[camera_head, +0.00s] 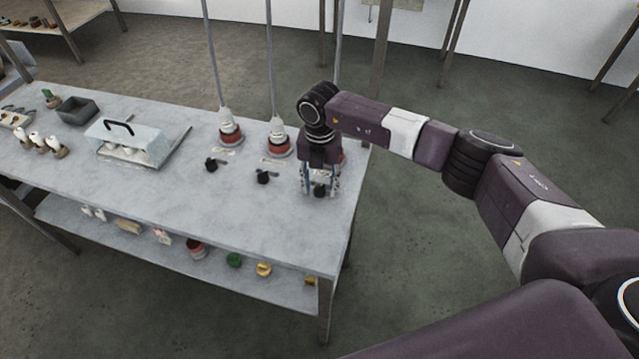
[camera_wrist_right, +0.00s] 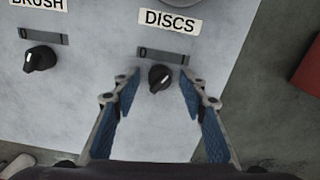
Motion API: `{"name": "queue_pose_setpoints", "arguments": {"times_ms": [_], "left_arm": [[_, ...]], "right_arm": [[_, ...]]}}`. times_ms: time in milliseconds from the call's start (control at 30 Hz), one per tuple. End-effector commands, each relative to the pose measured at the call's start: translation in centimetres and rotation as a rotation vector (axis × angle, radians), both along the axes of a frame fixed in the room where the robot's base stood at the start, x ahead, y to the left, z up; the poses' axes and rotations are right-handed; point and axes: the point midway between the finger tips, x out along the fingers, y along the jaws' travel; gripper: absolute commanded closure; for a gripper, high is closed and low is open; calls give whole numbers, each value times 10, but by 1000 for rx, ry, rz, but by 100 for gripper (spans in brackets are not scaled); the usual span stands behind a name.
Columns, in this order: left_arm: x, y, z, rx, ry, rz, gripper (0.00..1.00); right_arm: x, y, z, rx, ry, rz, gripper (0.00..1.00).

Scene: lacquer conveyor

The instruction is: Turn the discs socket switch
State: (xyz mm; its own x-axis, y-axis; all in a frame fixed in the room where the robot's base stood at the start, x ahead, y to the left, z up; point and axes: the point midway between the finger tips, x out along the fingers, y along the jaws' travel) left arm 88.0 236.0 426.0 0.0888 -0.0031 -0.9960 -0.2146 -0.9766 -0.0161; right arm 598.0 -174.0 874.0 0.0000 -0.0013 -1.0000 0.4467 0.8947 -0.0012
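The discs socket switch is a small black rotary knob (camera_wrist_right: 160,78) with a pale pointer mark, below the DISCS label (camera_wrist_right: 170,21) in the right wrist view. In the head view the knob (camera_head: 319,190) shows between the fingers of my right gripper (camera_head: 320,188). My right gripper (camera_wrist_right: 158,92) is open, with one blue-padded finger on each side of the knob and visible gaps to it. The fingers point at the table top from above. My left gripper is not in view.
A second black knob (camera_wrist_right: 40,59) sits left under the BRUSH label (camera_wrist_right: 37,3). In the head view, red-based plugs (camera_head: 279,147) with hanging cords stand behind the knobs. The table's (camera_head: 200,205) right edge is close to my right gripper.

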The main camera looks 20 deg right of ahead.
Motion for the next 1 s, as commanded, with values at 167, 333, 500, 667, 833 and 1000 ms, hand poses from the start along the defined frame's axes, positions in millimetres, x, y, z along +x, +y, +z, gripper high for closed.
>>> {"name": "queue_pose_setpoints", "arguments": {"times_ms": [167, 333, 500, 667, 833, 1000], "left_arm": [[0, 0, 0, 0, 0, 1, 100], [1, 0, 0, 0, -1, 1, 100], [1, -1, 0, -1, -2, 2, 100], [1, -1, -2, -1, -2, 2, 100], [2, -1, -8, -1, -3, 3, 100], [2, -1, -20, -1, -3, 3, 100]], "right_arm": [[0, 0, 0, 1, 0, 0, 67], [0, 0, 0, 1, 0, 0, 86], [0, 0, 0, 1, 0, 0, 100], [0, 0, 0, 1, 0, 10, 100], [0, 0, -1, 2, -1, 58, 100], [1, 1, -2, 2, -3, 162, 100]]}}
